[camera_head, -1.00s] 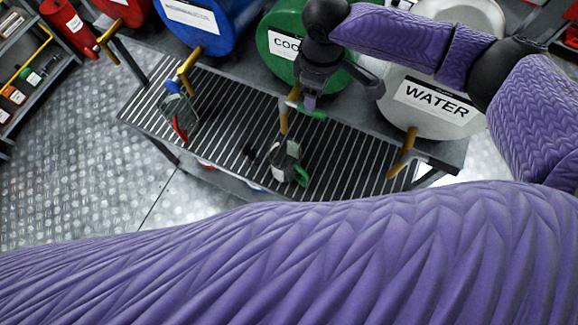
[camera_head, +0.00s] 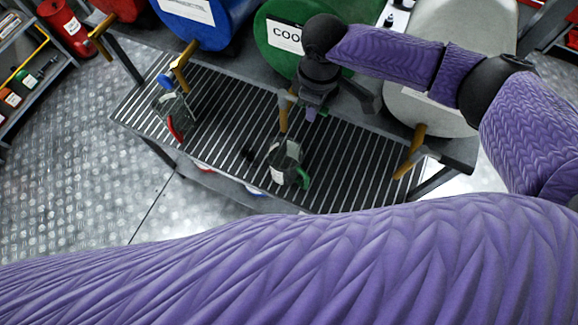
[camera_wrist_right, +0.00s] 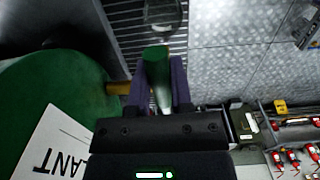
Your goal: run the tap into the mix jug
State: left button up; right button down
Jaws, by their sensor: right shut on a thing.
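A clear jug with a green handle (camera_head: 285,163) stands on the slatted grate below the brass tap (camera_head: 283,115) of the green drum (camera_head: 275,45), whose label partly reads "COO". My right gripper (camera_head: 311,112) is at this tap. In the right wrist view the gripper (camera_wrist_right: 160,90) is shut on the green tap lever (camera_wrist_right: 156,62), beside the brass spout (camera_wrist_right: 118,88). The clear jug (camera_wrist_right: 163,10) shows beyond the fingertips. I cannot make out any stream of liquid. My left gripper is not in view.
A second clear jug with a red handle (camera_head: 172,115) stands on the slatted grate (camera_head: 225,130) below the blue drum's tap (camera_head: 181,68). A pale drum (camera_head: 450,45) with a brass tap (camera_head: 410,150) is at the right. A red cylinder (camera_head: 66,30) stands at the far left.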

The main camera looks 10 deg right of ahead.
jog(key=s+a+m, duration=0.1)
jog(key=m, duration=0.2)
jog(key=s+a+m, duration=0.1)
jog(key=a+m, duration=0.1)
jog(key=m, duration=0.1)
jog(key=a+m, duration=0.1)
jog(key=m, duration=0.2)
jog(key=shift+s+a, duration=0.15)
jog(key=shift+s, duration=0.25)
dwell(6.7)
